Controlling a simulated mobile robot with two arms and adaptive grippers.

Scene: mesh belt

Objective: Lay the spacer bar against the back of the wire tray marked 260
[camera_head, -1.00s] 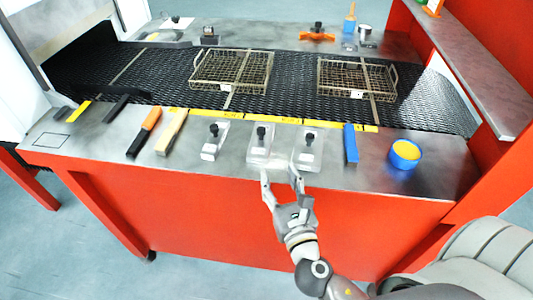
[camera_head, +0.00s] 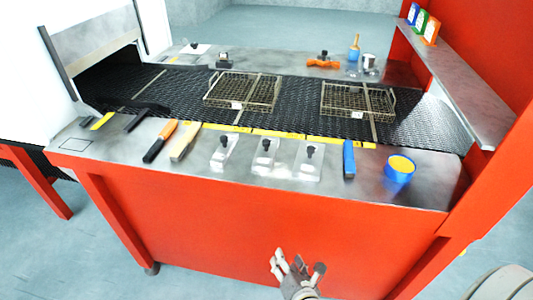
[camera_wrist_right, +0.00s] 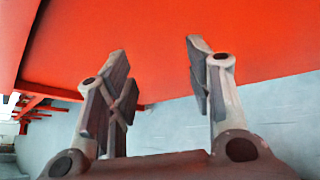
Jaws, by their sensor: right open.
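Two wire trays stand on the black mesh belt (camera_head: 300,103) in the head view, a left one (camera_head: 241,89) and a right one (camera_head: 357,99). Each has a small white tag on its near side, too small to read, so I cannot tell which is 260. I cannot tell for sure which piece is the spacer bar. Three pale plates with black knobs, left (camera_head: 222,160), middle (camera_head: 263,163) and right (camera_head: 308,168), lie on the front ledge. My right gripper (camera_head: 298,262) is open and empty, low before the red front panel. It also shows in the right wrist view (camera_wrist_right: 157,62). My left gripper is out of view.
On the front ledge (camera_head: 330,192) are an orange-handled tool (camera_head: 159,141), a tan brush-like piece (camera_head: 186,141), a blue bar (camera_head: 348,160) and a blue tub (camera_head: 400,169). An orange clamp-like piece (camera_head: 323,62) lies behind the belt. A red-framed shelf (camera_head: 465,85) stands at right.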

